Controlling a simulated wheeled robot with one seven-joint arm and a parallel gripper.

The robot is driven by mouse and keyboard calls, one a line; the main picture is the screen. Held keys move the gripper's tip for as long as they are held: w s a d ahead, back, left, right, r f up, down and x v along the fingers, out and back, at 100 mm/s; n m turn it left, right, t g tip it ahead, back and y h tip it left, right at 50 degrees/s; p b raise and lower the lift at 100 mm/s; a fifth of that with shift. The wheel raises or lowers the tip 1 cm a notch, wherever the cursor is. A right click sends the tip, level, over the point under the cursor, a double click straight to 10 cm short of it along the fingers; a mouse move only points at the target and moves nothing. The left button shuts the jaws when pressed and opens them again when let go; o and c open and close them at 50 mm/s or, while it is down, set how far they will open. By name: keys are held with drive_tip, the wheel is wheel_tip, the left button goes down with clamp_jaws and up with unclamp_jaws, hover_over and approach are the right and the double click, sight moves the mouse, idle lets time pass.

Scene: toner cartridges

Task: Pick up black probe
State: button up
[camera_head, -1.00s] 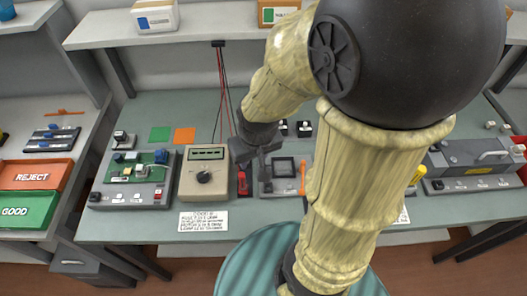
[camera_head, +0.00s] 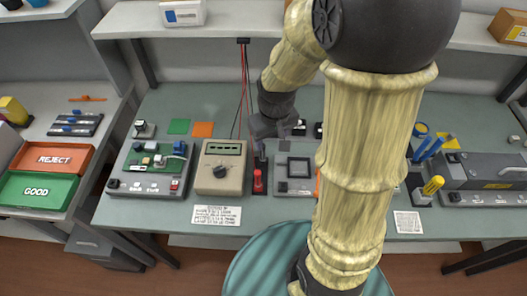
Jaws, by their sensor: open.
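The black probe (camera_head: 261,162) stands just right of the beige multimeter (camera_head: 219,167), behind the red probe (camera_head: 258,182). Its upper part is close to my gripper in the picture and hard to make out. My gripper (camera_head: 278,131) is dark grey, open, and sits slightly behind and above the probes in the picture. I see nothing between its fingers. I cannot tell its exact height over the bench or whether it touches the probe. Red and black leads (camera_head: 243,75) hang from a bracket under the shelf behind the multimeter.
A grey device with a dark square (camera_head: 299,168) lies right of the probes. A circuit board fixture (camera_head: 155,166) is at left, with red REJECT (camera_head: 52,157) and green GOOD (camera_head: 38,187) trays beyond. A shelf (camera_head: 235,18) overhangs the back. My arm hides part of the bench.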

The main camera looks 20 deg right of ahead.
drive_tip(key=w+f+n+g+p, duration=0.1)
drive_tip(key=w+f+n, duration=0.1)
drive_tip(key=w, duration=0.7)
drive_tip(key=shift+f+n+g+p, duration=0.2)
drive_tip(key=shift+n+g+p, duration=0.15)
drive_tip(key=shift+n, duration=0.35)
drive_tip(key=shift+a, duration=0.1)
drive_tip(key=p, duration=0.3)
approach(263, 155)
drive_tip(key=f, duration=0.4)
drive_tip(key=w+f, duration=0.1)
drive_tip(key=f, duration=0.1)
drive_tip(key=shift+w+f, duration=0.1)
drive_tip(key=shift+f, duration=0.1)
drive_tip(key=shift+f+p, duration=0.95)
drive_tip(key=shift+f, duration=1.65)
